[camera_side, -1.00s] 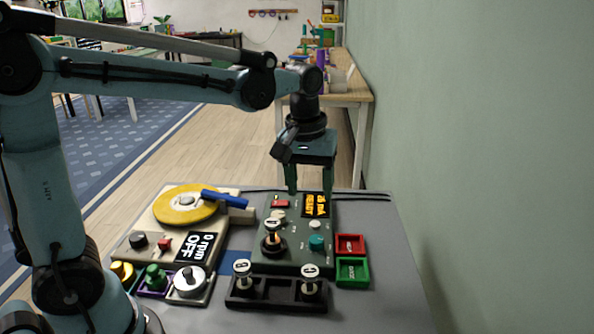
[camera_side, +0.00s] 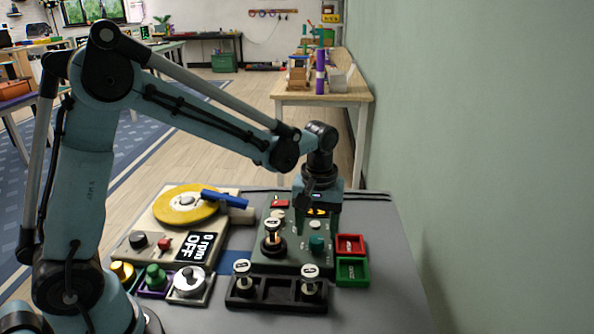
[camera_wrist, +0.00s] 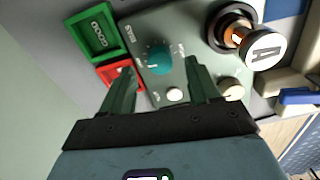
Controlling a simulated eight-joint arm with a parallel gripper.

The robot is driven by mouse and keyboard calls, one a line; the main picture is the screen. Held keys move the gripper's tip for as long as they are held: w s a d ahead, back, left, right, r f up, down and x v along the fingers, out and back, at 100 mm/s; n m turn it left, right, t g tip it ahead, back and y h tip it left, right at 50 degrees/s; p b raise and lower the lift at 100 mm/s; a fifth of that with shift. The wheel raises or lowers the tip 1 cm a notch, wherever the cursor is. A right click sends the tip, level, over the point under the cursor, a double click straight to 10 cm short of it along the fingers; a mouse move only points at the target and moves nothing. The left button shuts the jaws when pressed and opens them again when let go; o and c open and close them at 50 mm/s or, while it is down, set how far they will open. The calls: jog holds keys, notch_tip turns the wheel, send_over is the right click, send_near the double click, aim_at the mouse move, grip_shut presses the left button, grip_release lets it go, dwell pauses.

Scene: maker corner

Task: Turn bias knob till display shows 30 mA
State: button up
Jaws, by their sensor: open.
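The teal bias knob (camera_side: 316,244) stands on the dark green tester panel (camera_side: 285,262). In the wrist view the knob (camera_wrist: 158,58) has a "BIAS" label beside it and sits ahead of my fingertips, roughly between their lines. My gripper (camera_wrist: 162,75) is open and empty, with a finger on each side of a white button; I see no contact with the knob. In the side view my gripper (camera_side: 320,222) hangs over the panel's right part, behind and above the knob. The display (camera_side: 318,211) is mostly covered by my gripper, and its reading cannot be made out.
A black rack (camera_side: 277,293) with more tubes is in front. Red (camera_side: 350,245) and green (camera_side: 352,271) trays lie right. A turntable (camera_side: 187,206) with a yellow disc is left.

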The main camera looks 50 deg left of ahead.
aim_at(316, 243)
jog(key=shift+f, duration=1.3)
jog(key=c, duration=1)
jog(key=shift+c, duration=0.2)
jog(key=shift+m, duration=0.3)
jog(key=m, duration=0.3)
jog(key=shift+m, duration=2.1)
